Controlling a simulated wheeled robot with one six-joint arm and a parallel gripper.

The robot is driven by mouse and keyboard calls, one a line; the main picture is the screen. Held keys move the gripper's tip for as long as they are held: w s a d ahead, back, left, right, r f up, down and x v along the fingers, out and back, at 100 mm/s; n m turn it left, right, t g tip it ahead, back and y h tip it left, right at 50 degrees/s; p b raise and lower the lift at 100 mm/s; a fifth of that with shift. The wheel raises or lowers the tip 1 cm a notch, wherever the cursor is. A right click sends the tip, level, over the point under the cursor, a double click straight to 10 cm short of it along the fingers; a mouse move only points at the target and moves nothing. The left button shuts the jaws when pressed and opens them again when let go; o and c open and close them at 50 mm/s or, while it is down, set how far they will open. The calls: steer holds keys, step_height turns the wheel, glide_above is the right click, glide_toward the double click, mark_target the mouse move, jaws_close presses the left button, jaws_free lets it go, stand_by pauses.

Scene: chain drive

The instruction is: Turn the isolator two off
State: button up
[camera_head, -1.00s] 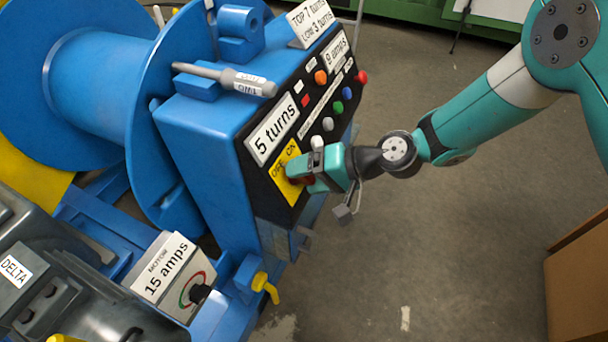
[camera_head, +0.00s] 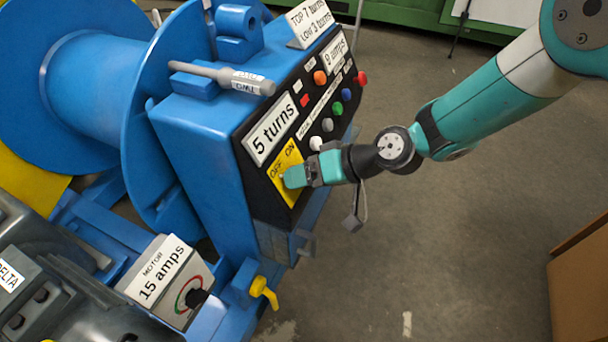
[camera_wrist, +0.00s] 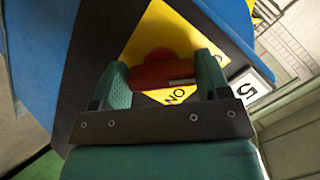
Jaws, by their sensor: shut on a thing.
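The isolator is a red handle (camera_wrist: 163,72) on a yellow plate marked OFF and ON, on the dark sloping panel of a blue machine. No number two is readable on it. The plate (camera_head: 291,157) shows in the head view, where my gripper hides the handle. My gripper (camera_head: 291,178) reaches the plate from the right. In the wrist view my gripper (camera_wrist: 163,66) has one green finger on each side of the red handle and is shut on it. The handle lies crosswise between the fingers, and the ON mark shows below it.
Coloured buttons (camera_head: 346,94) and a "5 turns" label (camera_head: 269,134) sit close above the plate. A motor box (camera_head: 165,275) with a black knob and a yellow tap handle (camera_head: 264,290) stand lower left. The floor (camera_head: 450,230) to the right is clear.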

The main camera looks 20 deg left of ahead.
steer(key=shift+w, duration=0.2)
steer(key=o, duration=0.9)
steer(key=shift+o, duration=0.2)
steer(key=shift+s, duration=0.1)
steer(key=p+v, duration=0.1)
steer(key=v, duration=1.6)
steer(key=shift+r, duration=0.2)
steer(key=shift+d, duration=0.15)
